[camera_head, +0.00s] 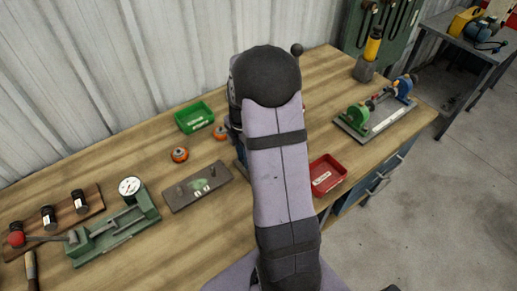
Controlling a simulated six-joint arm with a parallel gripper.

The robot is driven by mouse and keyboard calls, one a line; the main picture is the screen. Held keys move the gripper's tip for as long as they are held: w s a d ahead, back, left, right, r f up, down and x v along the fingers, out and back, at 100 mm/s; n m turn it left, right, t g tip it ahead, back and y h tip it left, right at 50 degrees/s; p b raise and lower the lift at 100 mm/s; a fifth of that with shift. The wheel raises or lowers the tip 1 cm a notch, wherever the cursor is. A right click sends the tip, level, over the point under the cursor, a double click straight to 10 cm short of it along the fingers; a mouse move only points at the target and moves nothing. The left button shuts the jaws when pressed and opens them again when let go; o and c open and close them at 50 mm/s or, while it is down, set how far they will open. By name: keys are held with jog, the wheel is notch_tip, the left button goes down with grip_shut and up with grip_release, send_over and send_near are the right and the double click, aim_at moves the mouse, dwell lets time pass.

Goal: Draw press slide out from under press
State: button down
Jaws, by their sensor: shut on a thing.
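My arm (278,170) rises through the middle of the picture and covers what lies behind it. My gripper is hidden behind the arm, so its jaws and anything in them do not show. A press seems to stand behind the arm: a dark ball knob (297,49) sticks out at the upper right and a blue-grey piece of its base (240,158) shows at the left. The press slide is not visible; the arm hides the space under the press.
The bench's front edge is at right.

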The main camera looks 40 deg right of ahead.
jog(key=shift+a, duration=0.15)
jog(key=c, duration=1.6)
grip_release()
jog(key=shift+a, duration=0.15)
jog(key=shift+r+b, duration=0.8)
jog(key=shift+r, duration=2.9)
